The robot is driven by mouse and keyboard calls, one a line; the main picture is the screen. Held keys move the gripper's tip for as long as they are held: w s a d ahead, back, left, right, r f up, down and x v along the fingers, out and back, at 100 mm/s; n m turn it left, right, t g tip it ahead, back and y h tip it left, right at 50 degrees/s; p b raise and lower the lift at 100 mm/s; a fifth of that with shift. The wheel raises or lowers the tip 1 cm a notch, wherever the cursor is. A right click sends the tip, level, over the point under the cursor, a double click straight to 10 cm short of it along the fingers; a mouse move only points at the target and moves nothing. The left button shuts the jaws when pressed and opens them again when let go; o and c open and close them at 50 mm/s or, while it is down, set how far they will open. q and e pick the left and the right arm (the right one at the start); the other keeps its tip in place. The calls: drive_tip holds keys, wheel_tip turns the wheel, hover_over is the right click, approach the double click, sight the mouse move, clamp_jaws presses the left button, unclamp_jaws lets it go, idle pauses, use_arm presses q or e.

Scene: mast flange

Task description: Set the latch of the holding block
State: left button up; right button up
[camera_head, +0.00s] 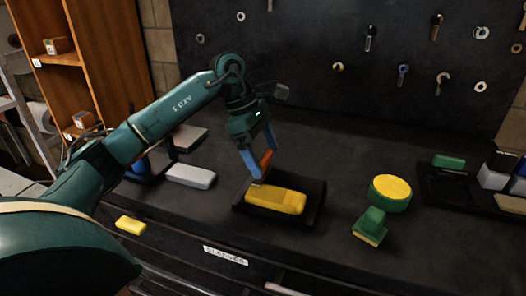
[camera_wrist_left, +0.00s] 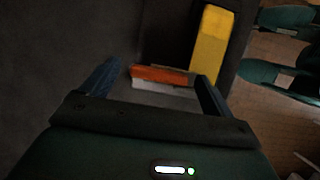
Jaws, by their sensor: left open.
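The holding block (camera_head: 237,208) is a dark block on the dark bench, with a yellow piece (camera_head: 275,200) lying in it. The yellow piece also shows in the left wrist view (camera_wrist_left: 211,48). An orange latch bar (camera_head: 266,159) stands at the block's back left edge; in the left wrist view the orange bar (camera_wrist_left: 158,74) has a pale grey part under it. My left gripper (camera_head: 262,164) is open, pointing down, its blue fingers on either side of the orange bar. In the left wrist view the bar lies between the fingertips; contact cannot be told. My right gripper is out of view.
A green piece with a round yellow top (camera_head: 391,188) stands right of the block. A grey block (camera_head: 190,175) and a small yellow block (camera_head: 131,225) lie left. A dark tray (camera_head: 432,190) with blocks is at far right. Tools hang on the back panel (camera_head: 310,60).

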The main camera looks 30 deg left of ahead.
use_arm(q)
drive_tip(key=shift+c, duration=0.4)
drive_tip(key=c, duration=0.9)
drive_tip(key=shift+n, duration=0.3)
drive_tip(key=n, duration=0.1)
drive_tip(key=n+t, duration=0.1)
drive_tip(key=n, duration=0.1)
drive_tip(key=shift+s+n+t+y, duration=0.1)
drive_tip(key=shift+n+t+y, duration=0.2)
drive_tip(key=n+t+y, duration=0.1)
drive_tip(key=n, duration=0.3)
drive_tip(key=shift+s+d+n+b, duration=0.1)
drive_tip(key=shift+d+n+b, duration=0.05)
drive_tip(key=shift+n+b, duration=0.2)
drive_tip(key=n+t+y, duration=0.1)
drive_tip(key=n+y, duration=0.1)
drive_tip(key=n, duration=0.2)
drive_tip(key=shift+d+b, duration=0.1)
drive_tip(key=shift+b, duration=0.2)
drive_tip(key=n+y, duration=0.1)
drive_tip(key=n, duration=0.4)
drive_tip(key=shift+d+y, duration=0.1)
drive_tip(key=shift+y, duration=0.3)
drive_tip(key=shift+n, duration=0.25)
